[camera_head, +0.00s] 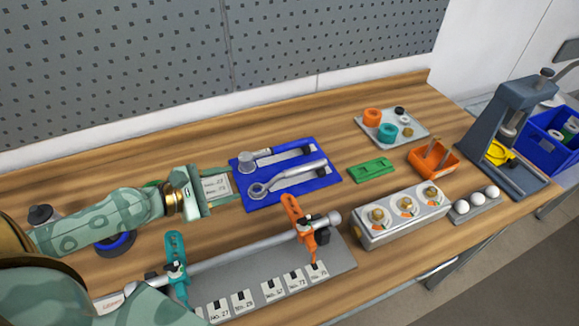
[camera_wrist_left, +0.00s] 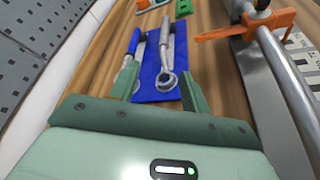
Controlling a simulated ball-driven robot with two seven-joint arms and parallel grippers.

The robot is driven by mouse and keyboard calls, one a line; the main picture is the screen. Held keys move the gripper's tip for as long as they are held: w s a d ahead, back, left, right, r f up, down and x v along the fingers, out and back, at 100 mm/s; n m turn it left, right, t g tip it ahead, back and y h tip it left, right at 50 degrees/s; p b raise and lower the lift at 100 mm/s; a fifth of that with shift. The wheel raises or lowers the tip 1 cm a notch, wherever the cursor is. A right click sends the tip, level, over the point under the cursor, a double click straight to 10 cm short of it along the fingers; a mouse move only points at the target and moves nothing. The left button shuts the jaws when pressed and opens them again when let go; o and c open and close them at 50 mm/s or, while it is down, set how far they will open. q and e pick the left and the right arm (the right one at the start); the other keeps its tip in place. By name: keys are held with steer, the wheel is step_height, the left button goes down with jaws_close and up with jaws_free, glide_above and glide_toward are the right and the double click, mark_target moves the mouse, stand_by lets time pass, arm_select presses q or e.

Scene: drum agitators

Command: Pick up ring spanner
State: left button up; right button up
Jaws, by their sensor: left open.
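The ring spanner (camera_head: 290,176) is silver and lies on a blue mat (camera_head: 325,181), its ring end toward my left gripper. It also shows in the left wrist view (camera_wrist_left: 168,70), ring end nearest. My left gripper (camera_head: 236,186) is open at the mat's left edge. In the wrist view its fingers (camera_wrist_left: 160,90) stand apart, with the spanner's ring end between and beyond them; I see no grip on it. My right gripper is not in view.
A teal clamp (camera_head: 175,265) and an orange clamp (camera_head: 299,222) hold a long metal shaft (camera_head: 240,246) in front of the mat. A green block (camera_head: 371,170) and a metal box with gauges (camera_head: 402,215) stand to the right. A perforated wall rises behind.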

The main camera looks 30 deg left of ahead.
arm_select(q)
steer(key=p, duration=0.2)
glide_toward(283, 175)
steer(key=x, duration=0.4)
steer(key=shift+w+r+b, duration=0.2)
steer(key=shift+w+b, duration=0.1)
steer(key=shift+w, duration=0.15)
steer(key=x, duration=0.2)
steer(key=b+x, duration=0.1)
steer(key=x, duration=0.2)
steer(key=shift+d+f, duration=0.25)
steer(key=shift+f, duration=0.2)
steer(key=shift+r, duration=0.1)
steer(key=shift+s, duration=0.1)
steer(key=c, duration=0.4)
jaws_close()
